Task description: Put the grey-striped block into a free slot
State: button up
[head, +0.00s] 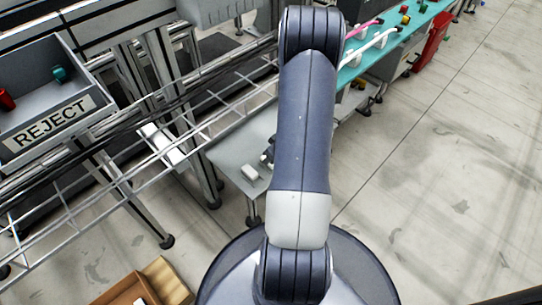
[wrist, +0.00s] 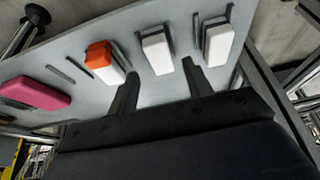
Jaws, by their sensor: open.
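In the wrist view, my gripper (wrist: 159,66) is open, its two fingers pointing at a grey board (wrist: 130,30). A white block with grey sides (wrist: 156,50) lies just beyond the fingertips, roughly in line with the gap between them. A second white block (wrist: 217,40) lies to its right. An orange-and-white block (wrist: 103,62) lies left of the left finger, and a pink block (wrist: 35,92) farther left. I cannot make out grey stripes on any block. Narrow dark slot-like marks (wrist: 60,74) show on the board beside the blocks.
In the head view, the grey board (head: 225,153) shows left of my arm with a white block (head: 250,172) on it. A metal-framed rail (head: 215,120) runs beside it. A REJECT bin (head: 45,105) stands at left, a cardboard box (head: 135,290) below. Open floor (head: 440,190) lies right.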

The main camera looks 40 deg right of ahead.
jog(key=shift+p+v, duration=0.35)
jog(key=shift+v, duration=1.4)
jog(key=shift+o, duration=0.3)
